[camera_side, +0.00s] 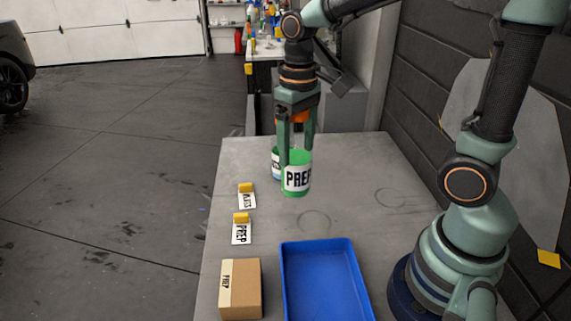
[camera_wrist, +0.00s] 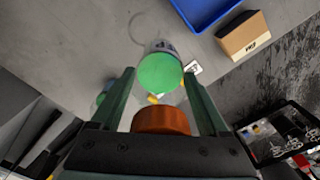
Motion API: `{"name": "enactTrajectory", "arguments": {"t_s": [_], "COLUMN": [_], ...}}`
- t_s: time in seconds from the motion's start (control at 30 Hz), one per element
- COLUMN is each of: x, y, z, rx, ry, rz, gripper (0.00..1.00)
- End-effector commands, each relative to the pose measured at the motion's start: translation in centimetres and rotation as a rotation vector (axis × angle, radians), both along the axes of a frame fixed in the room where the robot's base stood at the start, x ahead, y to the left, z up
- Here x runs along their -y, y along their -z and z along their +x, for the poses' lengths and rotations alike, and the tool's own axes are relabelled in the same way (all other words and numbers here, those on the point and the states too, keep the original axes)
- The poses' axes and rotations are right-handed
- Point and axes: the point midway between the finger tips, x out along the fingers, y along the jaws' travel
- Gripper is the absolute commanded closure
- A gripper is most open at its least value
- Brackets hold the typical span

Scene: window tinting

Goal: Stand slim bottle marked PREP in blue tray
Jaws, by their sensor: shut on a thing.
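A green bottle with a white band marked PREP (camera_side: 297,178) is upright in my gripper (camera_side: 297,150), over the far part of the grey table. My gripper points down, its fingers on either side of the bottle; I cannot tell how high it is off the table. In the wrist view the bottle shows as a green round (camera_wrist: 160,74) between the fingertips (camera_wrist: 159,76). An orange piece (camera_side: 298,117) shows between the fingers above it. The blue tray (camera_side: 320,275) lies empty at the near edge of the table, and its corner shows in the wrist view (camera_wrist: 200,10).
Another bottle (camera_side: 275,163) stands close behind the held one, mostly hidden. A cardboard box marked PREP (camera_side: 241,289) is left of the tray. Two small label cards, one marked PREP (camera_side: 241,232), one hard to read (camera_side: 246,199), lie along the left edge. The table between is clear.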

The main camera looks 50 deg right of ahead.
Motion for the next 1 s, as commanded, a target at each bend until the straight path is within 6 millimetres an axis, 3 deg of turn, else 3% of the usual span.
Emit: {"name": "enactTrajectory", "arguments": {"t_s": [0.1, 0.3, 0.53, 0.67, 1.0], "x": [-3.1, -7.1, -8.8, -8.8, -8.8], "y": [-2.9, -7.0, -9.0, -7.6, 0.7], "z": [-1.7, -5.9, -9.0, -9.4, -9.4], "rx": [0.011, 0.009, 0.004, -0.002, -0.005], "ry": [0.033, 0.115, 0.172, 0.182, 0.182], "rz": [0.002, 0.004, 0.002, -0.001, -0.003], "gripper": [0.92, 0.92, 0.92, 0.92, 0.92]}}
